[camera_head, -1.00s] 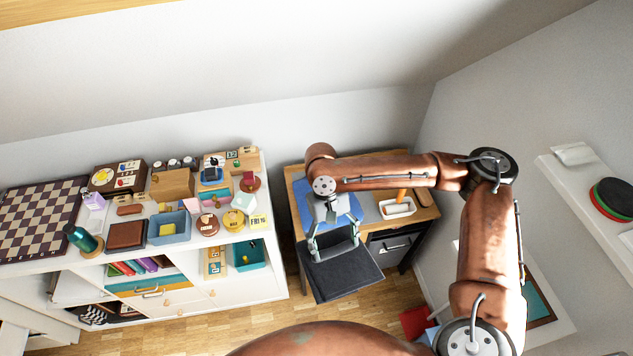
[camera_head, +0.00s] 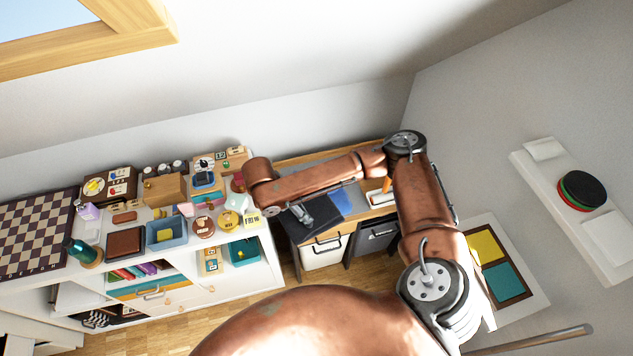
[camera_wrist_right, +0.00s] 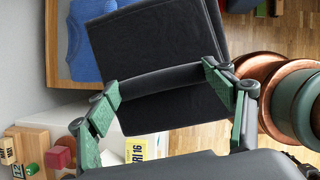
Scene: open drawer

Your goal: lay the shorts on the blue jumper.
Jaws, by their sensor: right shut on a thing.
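The shorts (camera_head: 302,229) are a dark folded cloth at the left front of the desk. In the wrist view the shorts (camera_wrist_right: 160,45) spread flat and wide beyond my fingers. My right gripper (camera_head: 302,212) is shut on their near edge; its green fingers (camera_wrist_right: 165,85) show on both sides of that edge in the wrist view. The blue jumper (camera_head: 338,204) lies on the desk, right of and behind the shorts, partly hidden by them and my arm. The jumper (camera_wrist_right: 84,48) also shows left of the shorts in the wrist view. My left gripper is not in view.
A white tray (camera_head: 381,198) stands on the desk's right part, partly behind my arm.

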